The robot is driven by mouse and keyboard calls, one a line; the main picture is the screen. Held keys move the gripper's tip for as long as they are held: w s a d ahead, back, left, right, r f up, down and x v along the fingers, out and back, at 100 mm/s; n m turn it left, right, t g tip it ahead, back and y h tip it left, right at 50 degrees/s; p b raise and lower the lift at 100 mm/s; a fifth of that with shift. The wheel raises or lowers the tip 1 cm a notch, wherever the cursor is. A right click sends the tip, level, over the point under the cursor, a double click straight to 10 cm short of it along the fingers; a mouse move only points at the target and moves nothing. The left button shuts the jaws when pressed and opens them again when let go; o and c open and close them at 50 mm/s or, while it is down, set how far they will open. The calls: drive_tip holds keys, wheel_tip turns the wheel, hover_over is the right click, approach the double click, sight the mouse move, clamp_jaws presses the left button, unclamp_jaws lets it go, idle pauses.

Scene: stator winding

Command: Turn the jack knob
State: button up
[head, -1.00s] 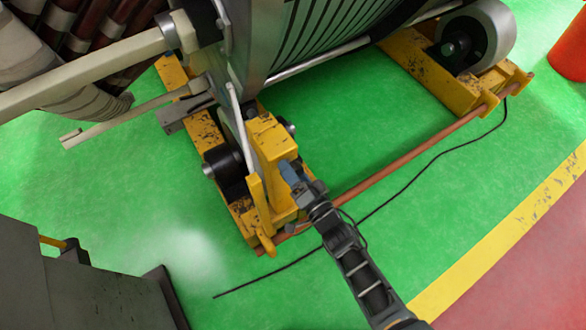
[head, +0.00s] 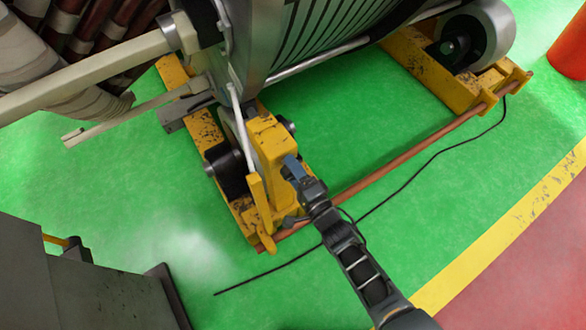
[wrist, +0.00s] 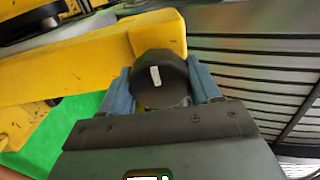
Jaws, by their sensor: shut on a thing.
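The jack knob (wrist: 160,80) is a dark, faceted round knob with a small white mark on its face. In the wrist view it sits between the two blue fingers of my gripper (wrist: 163,88), which are shut on it from both sides. The yellow jack body (wrist: 85,62) is right behind the knob. In the head view my gripper (head: 292,168) reaches the right side of the yellow jack block (head: 268,140). The knob is hidden there by the fingers.
A large ribbed cylinder (head: 320,35) rests above on yellow roller stands (head: 445,75). A copper-coloured bar (head: 400,155) and a black cable (head: 420,170) run beside my arm. Green floor (head: 350,110) is open around; an orange object (head: 570,50) stands far right.

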drive_tip(key=shift+w+d, duration=0.15)
drive_tip(key=o, duration=1)
drive_tip(key=shift+p+v, duration=1)
drive_tip(key=shift+v, duration=2.95)
